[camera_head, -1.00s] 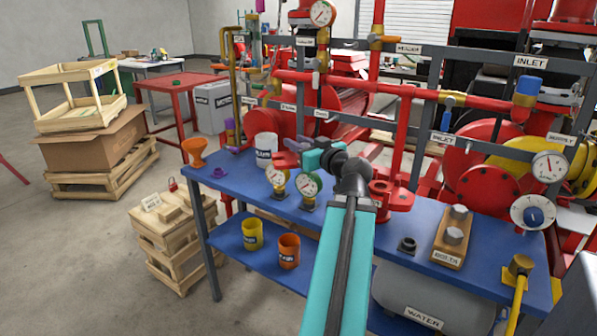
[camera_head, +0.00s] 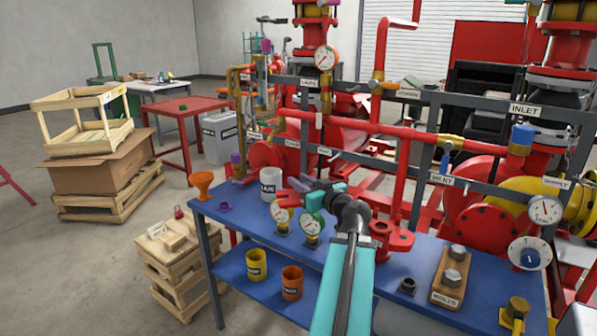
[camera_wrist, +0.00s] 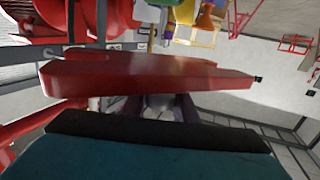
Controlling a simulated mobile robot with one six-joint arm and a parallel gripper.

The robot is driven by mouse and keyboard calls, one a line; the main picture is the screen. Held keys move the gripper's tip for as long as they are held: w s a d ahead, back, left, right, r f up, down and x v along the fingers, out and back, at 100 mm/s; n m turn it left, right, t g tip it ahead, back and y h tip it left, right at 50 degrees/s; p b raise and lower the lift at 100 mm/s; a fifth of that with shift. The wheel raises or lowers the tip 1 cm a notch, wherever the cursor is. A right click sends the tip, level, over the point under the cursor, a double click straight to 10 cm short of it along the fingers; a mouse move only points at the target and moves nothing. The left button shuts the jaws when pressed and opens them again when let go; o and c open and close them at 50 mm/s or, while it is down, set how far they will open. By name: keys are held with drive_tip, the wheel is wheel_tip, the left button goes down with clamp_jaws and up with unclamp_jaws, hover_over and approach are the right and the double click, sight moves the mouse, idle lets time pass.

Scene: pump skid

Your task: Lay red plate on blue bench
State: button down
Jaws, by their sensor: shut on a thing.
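The blue bench (camera_head: 240,222) stands in front of the pump pipework, with a lower blue shelf below its top. My gripper (camera_head: 314,195) is above the bench top, behind the gauges in the head view. It is shut on the red plate (camera_wrist: 145,75), which spans the wrist view as a flat, thick slab. In the head view the plate (camera_head: 298,184) shows only as a small red piece at the jaws, partly hidden and hard to tell from the red pipes behind. The gap between plate and bench cannot be judged.
On the bench are an orange funnel (camera_head: 201,183), a white can (camera_head: 270,184), two gauges (camera_head: 312,224), a red flanged fitting (camera_head: 388,238), a small black fitting (camera_head: 407,287) and a bolts tray (camera_head: 449,276). Bare top shows at the front left. Wooden crates (camera_head: 177,260) stand left.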

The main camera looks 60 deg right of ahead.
drive_tip(key=shift+w+d+p, duration=0.25)
drive_tip(key=shift+d+p, duration=0.15)
drive_tip(key=shift+p, duration=3.15)
drive_tip(key=w+d+f+p, duration=0.1)
drive_tip(key=w+d, duration=0.6)
drive_tip(key=d, duration=0.3)
drive_tip(key=shift+w+f, duration=0.15)
drive_tip(key=shift+w, duration=0.05)
drive_tip(key=shift+d, duration=0.1)
drive_tip(key=shift+w+d+f+p, duration=0.15)
drive_tip(key=shift+f+p, duration=0.05)
drive_tip(key=shift+f, duration=0.7)
drive_tip(key=shift+w+d+f+p, duration=0.1)
drive_tip(key=shift+f+p, duration=0.05)
drive_tip(key=shift+f, duration=0.75)
drive_tip(key=c, duration=1.4)
unclamp_jaws()
drive_tip(key=shift+f, duration=0.1)
drive_tip(key=shift+c, duration=0.2)
drive_tip(key=shift+s, duration=0.1)
